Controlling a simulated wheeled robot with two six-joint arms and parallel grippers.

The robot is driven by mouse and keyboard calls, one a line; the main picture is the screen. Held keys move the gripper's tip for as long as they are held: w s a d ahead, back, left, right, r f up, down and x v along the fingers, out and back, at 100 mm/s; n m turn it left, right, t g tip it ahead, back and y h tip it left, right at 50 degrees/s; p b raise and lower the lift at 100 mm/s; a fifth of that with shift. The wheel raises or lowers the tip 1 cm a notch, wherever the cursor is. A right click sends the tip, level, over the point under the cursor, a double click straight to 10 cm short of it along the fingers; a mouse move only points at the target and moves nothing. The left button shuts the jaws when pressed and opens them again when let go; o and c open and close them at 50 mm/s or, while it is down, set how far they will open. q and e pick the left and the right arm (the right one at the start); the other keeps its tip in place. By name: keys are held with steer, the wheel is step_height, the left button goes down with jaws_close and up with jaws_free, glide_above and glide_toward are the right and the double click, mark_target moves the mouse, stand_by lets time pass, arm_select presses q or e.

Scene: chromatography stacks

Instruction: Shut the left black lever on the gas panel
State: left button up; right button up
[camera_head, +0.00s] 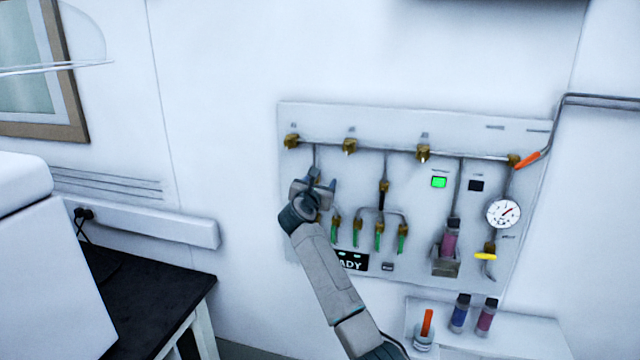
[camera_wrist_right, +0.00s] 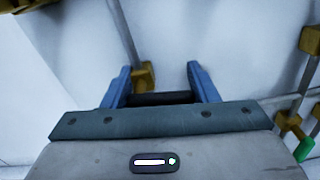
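The gas panel (camera_head: 455,125) is a pale board on the wall with pipes and brass fittings. My right gripper (camera_head: 323,178) is at its left pipe and covers the left valve in the head view. In the right wrist view, my gripper's blue fingers (camera_wrist_right: 160,80) stand wide apart. A black bar, seemingly the left lever (camera_wrist_right: 162,98), lies crosswise between them beside a brass fitting (camera_wrist_right: 145,75). I cannot tell whether the fingers touch it. The middle black lever (camera_head: 384,187) points along its pipe. My left gripper is out of view.
Green-tipped outlets (camera_head: 379,238) hang right of my right gripper. A gauge (camera_head: 503,214), a lit green indicator (camera_head: 439,182) and a yellow handle (camera_head: 485,256) are farther right. A small shelf (camera_head: 535,330) holds vials below. A black-topped table (camera_head: 150,300) stands at left.

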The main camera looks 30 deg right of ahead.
steer(key=shift+c, duration=1)
steer(key=shift+r+n+p, duration=0.25)
steer(key=shift+n+p, duration=0.45)
steer(key=shift+f+n, duration=0.1)
steer(key=shift+n, duration=0.2)
steer(key=o, duration=1)
steer(key=shift+c, duration=0.2)
